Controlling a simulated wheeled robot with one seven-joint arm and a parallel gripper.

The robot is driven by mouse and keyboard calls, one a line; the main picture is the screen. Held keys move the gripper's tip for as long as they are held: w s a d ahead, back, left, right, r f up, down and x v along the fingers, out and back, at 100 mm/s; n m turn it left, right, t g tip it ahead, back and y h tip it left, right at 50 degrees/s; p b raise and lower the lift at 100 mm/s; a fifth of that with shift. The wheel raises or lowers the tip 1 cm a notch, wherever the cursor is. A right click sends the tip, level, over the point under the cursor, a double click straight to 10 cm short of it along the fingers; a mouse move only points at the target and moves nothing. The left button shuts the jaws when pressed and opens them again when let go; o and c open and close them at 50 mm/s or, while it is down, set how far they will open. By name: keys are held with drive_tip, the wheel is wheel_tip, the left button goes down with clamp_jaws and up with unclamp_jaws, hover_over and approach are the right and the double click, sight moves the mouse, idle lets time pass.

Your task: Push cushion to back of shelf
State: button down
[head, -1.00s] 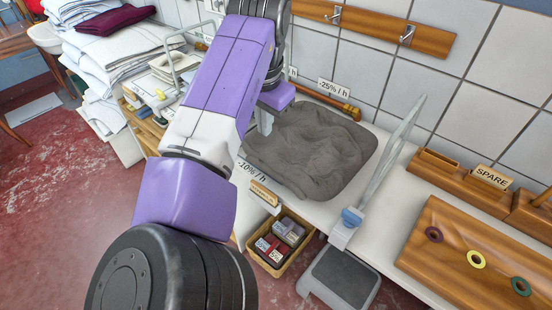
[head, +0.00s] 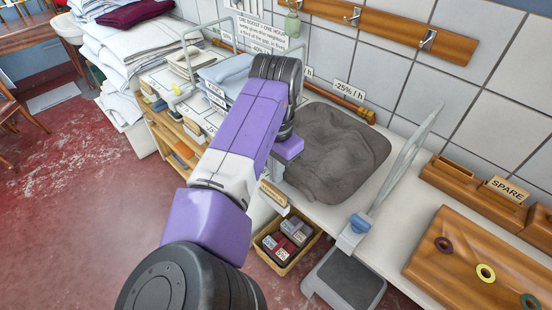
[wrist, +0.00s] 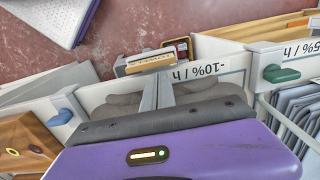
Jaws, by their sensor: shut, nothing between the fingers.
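The cushion (head: 338,155) is grey, soft and wrinkled. In the head view it lies flat on the white shelf (head: 312,207), between the wall and the front edge; my arm covers its left side. My gripper (wrist: 158,92) is shut and empty, with its fingers pointing toward the shelf's front edge in the wrist view. Grey cushion fabric (wrist: 118,103) shows beside and behind the fingers there. In the head view the fingertips are hidden behind my purple arm, at the cushion's left front. I cannot tell whether the fingers touch the cushion.
A glass divider (head: 402,165) with a blue clamp stands right of the cushion. Folded linen (head: 225,72) lies in the left bay. A wooden rail with hooks (head: 385,30) runs along the tiled wall.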

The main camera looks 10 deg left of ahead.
sight(322, 147)
drive_tip(key=shift+f, duration=0.45)
drive_tip(key=shift+w+d+r, duration=0.15)
drive_tip(key=shift+w+d, duration=0.1)
drive_tip(key=shift+w, duration=0.1)
drive_tip(key=shift+w+d+p, duration=0.45)
drive_tip(key=shift+w+d, duration=0.55)
drive_tip(key=shift+w, duration=0.25)
drive_tip(key=shift+w+d+p, duration=0.45)
drive_tip(key=shift+w+d, duration=0.5)
drive_tip(key=shift+w, duration=0.3)
